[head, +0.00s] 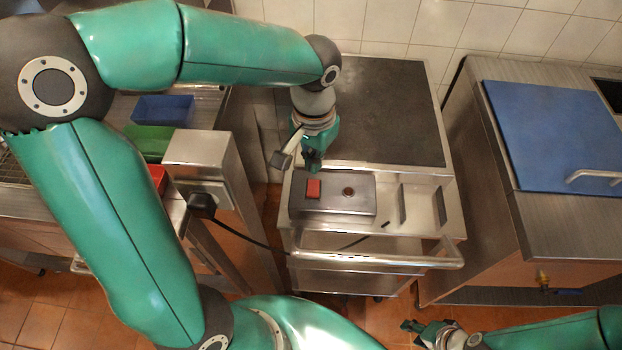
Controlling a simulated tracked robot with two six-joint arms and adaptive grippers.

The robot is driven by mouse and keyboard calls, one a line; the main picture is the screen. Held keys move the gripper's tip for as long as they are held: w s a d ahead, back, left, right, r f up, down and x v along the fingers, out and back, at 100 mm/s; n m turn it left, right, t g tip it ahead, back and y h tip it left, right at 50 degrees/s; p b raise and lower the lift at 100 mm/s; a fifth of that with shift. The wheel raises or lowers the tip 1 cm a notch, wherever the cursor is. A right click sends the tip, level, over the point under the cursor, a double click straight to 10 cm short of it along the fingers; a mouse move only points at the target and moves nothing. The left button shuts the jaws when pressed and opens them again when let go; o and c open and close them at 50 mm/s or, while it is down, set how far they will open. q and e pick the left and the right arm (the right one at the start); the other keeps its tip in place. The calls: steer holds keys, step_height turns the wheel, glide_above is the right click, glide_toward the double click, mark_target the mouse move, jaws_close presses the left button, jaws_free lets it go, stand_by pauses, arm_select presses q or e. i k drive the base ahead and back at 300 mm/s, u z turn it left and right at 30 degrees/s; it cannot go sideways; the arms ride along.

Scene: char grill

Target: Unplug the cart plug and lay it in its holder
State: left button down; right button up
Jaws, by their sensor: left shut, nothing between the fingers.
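The black cart plug (202,206) sits at the socket box (210,190) on the steel post, left of the cart. Its black cable (250,242) runs right to the cart (455,215). On the cart, two upright plates (403,204) with a gap between them look like the holder; nothing shows between them. A grey panel (331,207) left of them carries a red switch (313,188) and a small round fitting (348,192). My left gripper (312,166) is shut and empty, close above the red switch; contact cannot be told. My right gripper (410,327) is low at right, away from the cart; its jaw state is unclear.
A dark griddle plate (385,110) covers the cart's back. The cart's front handle bar (380,260) sticks out toward me. A steel counter with a blue lid (550,130) stands right. Blue (162,109), green and red bins lie left, partly behind my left arm.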

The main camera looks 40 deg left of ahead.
mark_target(201, 205)
steer(key=k, duration=1)
